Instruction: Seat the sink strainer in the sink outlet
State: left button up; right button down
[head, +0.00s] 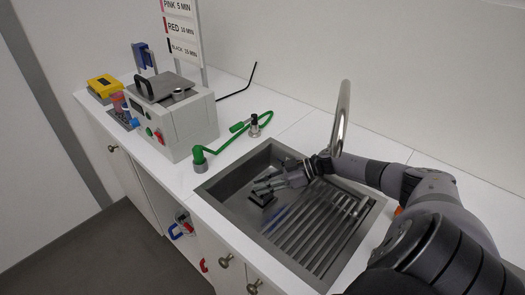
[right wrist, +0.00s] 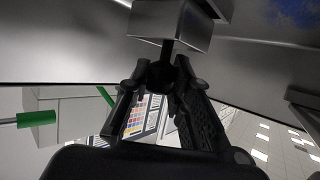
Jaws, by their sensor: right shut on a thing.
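My right gripper (head: 262,187) reaches down into the left, smooth part of the sink (head: 230,187). It is shut on the sink strainer (head: 261,198), a small dark, square-looking piece at its fingertips. In the right wrist view, the fingers (right wrist: 162,80) close around a dark stem under a grey, block-like body (right wrist: 170,22). I cannot tell whether the strainer touches the basin floor. The sink outlet cannot be made out; the strainer and gripper may cover it. My left gripper is not in view.
The ridged drainboard (head: 315,228) lies right of the basin, and a curved metal tap (head: 342,118) rises behind it. A green hose (head: 215,151) lies on the counter to the left. A white-grey machine (head: 180,122) stands further left.

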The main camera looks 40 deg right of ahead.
jog(key=shift+f+b, duration=0.6)
jog(key=shift+f, duration=0.15)
jog(key=c, duration=1.4)
grip_release()
jog(key=shift+o, duration=0.2)
notch_tip(320, 180, up, 10)
